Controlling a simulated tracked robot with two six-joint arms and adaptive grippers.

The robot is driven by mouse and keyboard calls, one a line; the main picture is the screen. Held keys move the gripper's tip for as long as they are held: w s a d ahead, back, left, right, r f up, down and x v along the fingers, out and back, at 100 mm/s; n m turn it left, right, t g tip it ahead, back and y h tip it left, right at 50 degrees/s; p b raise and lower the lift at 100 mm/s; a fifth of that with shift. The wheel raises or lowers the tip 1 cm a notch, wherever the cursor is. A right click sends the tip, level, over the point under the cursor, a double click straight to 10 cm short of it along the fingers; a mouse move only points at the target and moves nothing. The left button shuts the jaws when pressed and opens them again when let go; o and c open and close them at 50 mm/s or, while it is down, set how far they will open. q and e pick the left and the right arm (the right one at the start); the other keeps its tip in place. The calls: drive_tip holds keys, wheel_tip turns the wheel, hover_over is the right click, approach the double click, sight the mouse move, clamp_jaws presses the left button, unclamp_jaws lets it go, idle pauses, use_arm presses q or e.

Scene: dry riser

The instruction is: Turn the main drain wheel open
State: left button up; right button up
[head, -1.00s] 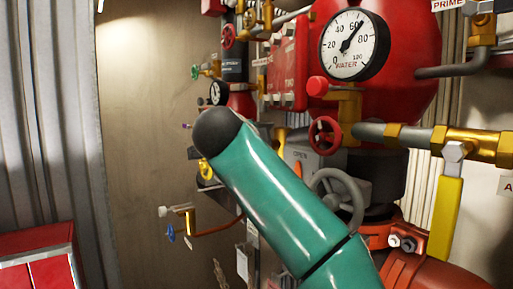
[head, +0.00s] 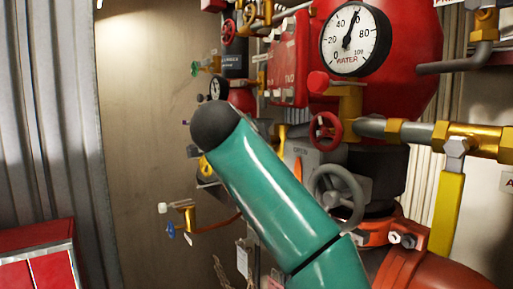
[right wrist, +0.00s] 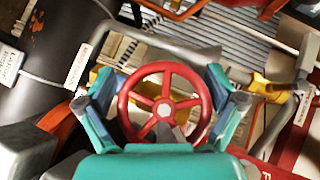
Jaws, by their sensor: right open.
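A red spoked handwheel (right wrist: 165,103) is in the middle of the right wrist view, with a pale hub. My right gripper (right wrist: 160,82) is open, with one teal finger on each side of the wheel's rim. I cannot tell whether the fingers touch it. In the head view my teal right arm covers the middle, and its gripper is hidden behind it. The head view also shows a smaller red wheel (head: 325,131) under the gauge and a grey wheel (head: 338,196) right of my arm. I read no drain label on any wheel. My left gripper is out of view.
A water gauge (head: 355,39) sits before a red vessel (head: 415,75). A yellow lever (head: 445,210) hangs at the right. A brass tap (head: 182,215) juts out left of my arm. A red cabinet (head: 35,262) stands at lower left.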

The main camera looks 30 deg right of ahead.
drive_tip(key=shift+s+r, duration=0.1)
drive_tip(key=v, duration=1.1)
drive_tip(key=shift+s+a, duration=0.3)
drive_tip(key=shift+a, duration=0.05)
